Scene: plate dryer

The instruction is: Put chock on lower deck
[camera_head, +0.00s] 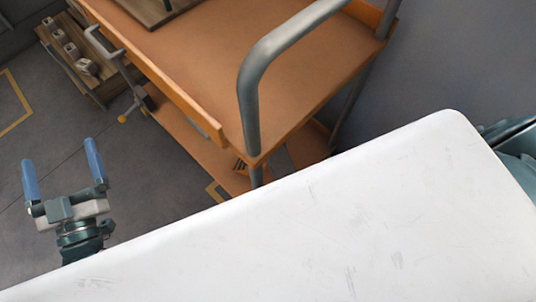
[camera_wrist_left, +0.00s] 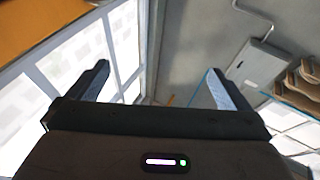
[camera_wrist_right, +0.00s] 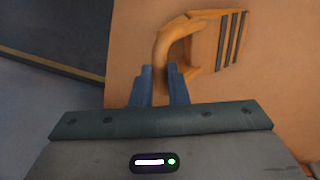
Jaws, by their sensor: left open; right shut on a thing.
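The chock (camera_wrist_right: 170,42) is orange, with a curved handle. Its handle end sits between the fingertips of my right gripper (camera_wrist_right: 160,72), which is shut on it. Dark stripes show just right of the handle; I cannot tell whether they belong to the chock. A flat orange deck surface (camera_wrist_right: 260,105) lies behind it; contact is unclear. In the head view the lower deck (camera_head: 185,140) shows under the cart's upper deck (camera_head: 190,50), with a small striped patch (camera_head: 240,166) near the corner post. My right gripper is hidden there. My left gripper (camera_head: 62,160) is open and empty, left of the cart.
A grey tubular handle (camera_head: 250,90) rises at the cart's near corner. A wooden pallet (camera_head: 105,92) with several small blocks stands at the upper left. A white scratched surface (camera_head: 300,240) fills the foreground. Floor (camera_head: 140,185) between left gripper and cart is clear.

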